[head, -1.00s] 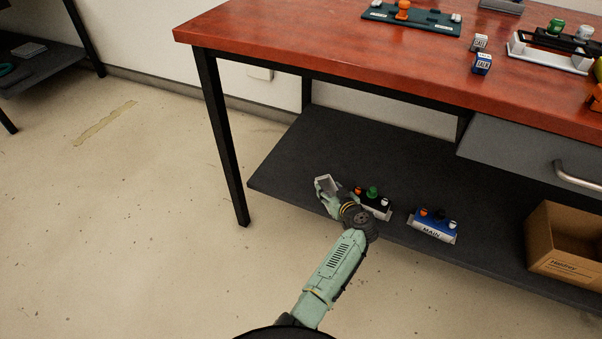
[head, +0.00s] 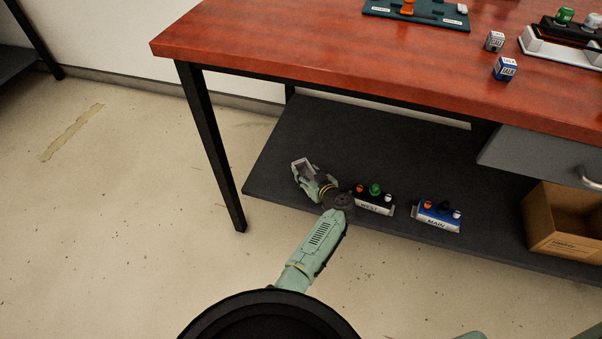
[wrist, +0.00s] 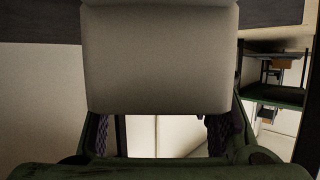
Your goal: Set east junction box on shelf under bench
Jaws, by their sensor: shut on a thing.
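My gripper (head: 310,180) is shut on a plain grey box (head: 302,166), at the left part of the dark shelf (head: 330,128) under the bench. The box also fills the upper middle of the wrist view (wrist: 160,62), between the fingers; no label shows, so I cannot read whether it is the east junction box. I cannot tell if it touches the shelf. To its right on the shelf stands the black WEST box (head: 374,206) with orange, green and white knobs. Farther right is the blue MAIN box (head: 437,223).
A cardboard box (head: 555,237) stands at the shelf's right end, below a grey drawer (head: 530,160). A black bench leg (head: 212,150) is left of my gripper. The red benchtop (head: 330,65) overhangs the shelf. The shelf behind my gripper is clear.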

